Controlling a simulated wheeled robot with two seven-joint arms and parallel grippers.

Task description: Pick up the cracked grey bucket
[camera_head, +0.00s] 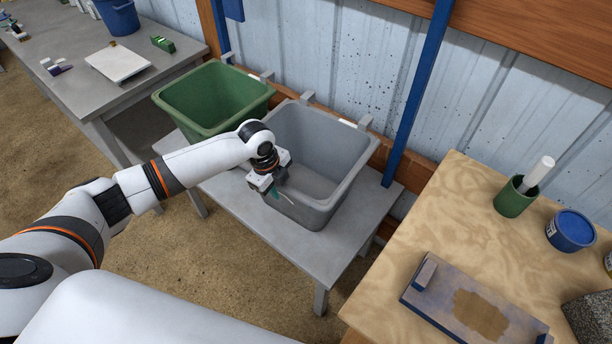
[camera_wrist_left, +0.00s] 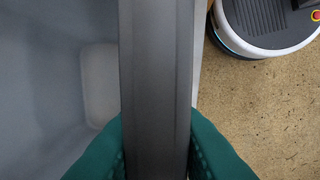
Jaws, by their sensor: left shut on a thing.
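The grey bucket (camera_head: 318,143) is a squarish open tub with a thick rim. It stands upright on the low grey bench, beside the green tub. My left gripper (camera_head: 273,194) is at its near left rim, pointing down. In the left wrist view, the green fingers of my left gripper (camera_wrist_left: 156,152) lie on either side of the bucket's rim (camera_wrist_left: 157,70), shut on it. The bucket's inside shows to the left of the rim and looks empty. I cannot make out a crack. My right gripper is not in view.
The green tub (camera_head: 205,92) stands close on the left. The low bench (camera_head: 248,212) is bare in front. A blue post (camera_head: 419,85) and corrugated wall are behind. A wooden table (camera_head: 425,225) with a green cup (camera_head: 512,199) and blue tin (camera_head: 570,231) is at right.

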